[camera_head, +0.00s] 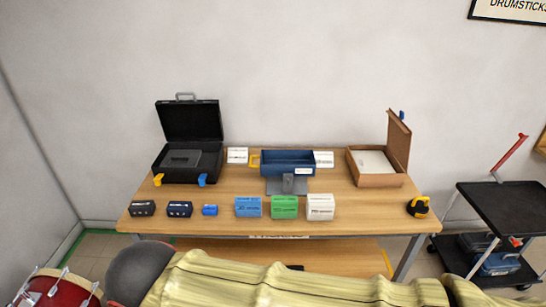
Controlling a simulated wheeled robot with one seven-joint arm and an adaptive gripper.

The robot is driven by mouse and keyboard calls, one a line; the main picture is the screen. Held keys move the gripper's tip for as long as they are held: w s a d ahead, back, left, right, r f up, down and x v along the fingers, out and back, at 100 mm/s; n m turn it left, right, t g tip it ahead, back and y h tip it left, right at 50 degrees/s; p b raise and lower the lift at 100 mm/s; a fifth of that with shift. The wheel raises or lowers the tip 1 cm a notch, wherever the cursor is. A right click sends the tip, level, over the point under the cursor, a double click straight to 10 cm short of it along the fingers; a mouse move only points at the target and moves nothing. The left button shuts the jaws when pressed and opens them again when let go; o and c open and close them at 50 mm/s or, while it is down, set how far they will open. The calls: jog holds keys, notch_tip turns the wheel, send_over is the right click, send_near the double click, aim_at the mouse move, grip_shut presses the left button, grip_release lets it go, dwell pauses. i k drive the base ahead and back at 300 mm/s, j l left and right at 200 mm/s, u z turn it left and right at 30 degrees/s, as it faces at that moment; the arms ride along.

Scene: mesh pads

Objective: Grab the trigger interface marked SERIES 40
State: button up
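Several small box-shaped units stand in a row along the front of the wooden table (345,224). From left to right they are a black box (143,208), a dark navy box (180,209), a small bright blue box (210,210), a larger blue box (249,207), a green box (284,208) and a white box (320,208). Some carry markings, but these are too small to read. I cannot tell which one is the trigger interface marked SERIES 40. My gripper is not in view.
Behind the row stand an open black case (190,125), a blue bin (287,168) and an open brown box (378,179). A yellow-black tape measure (418,208) lies at the right edge. A black cart (508,210) stands right; a red drum (50,293) is lower left.

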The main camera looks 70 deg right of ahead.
aim_at(175, 209)
jog(key=z, duration=2.05)
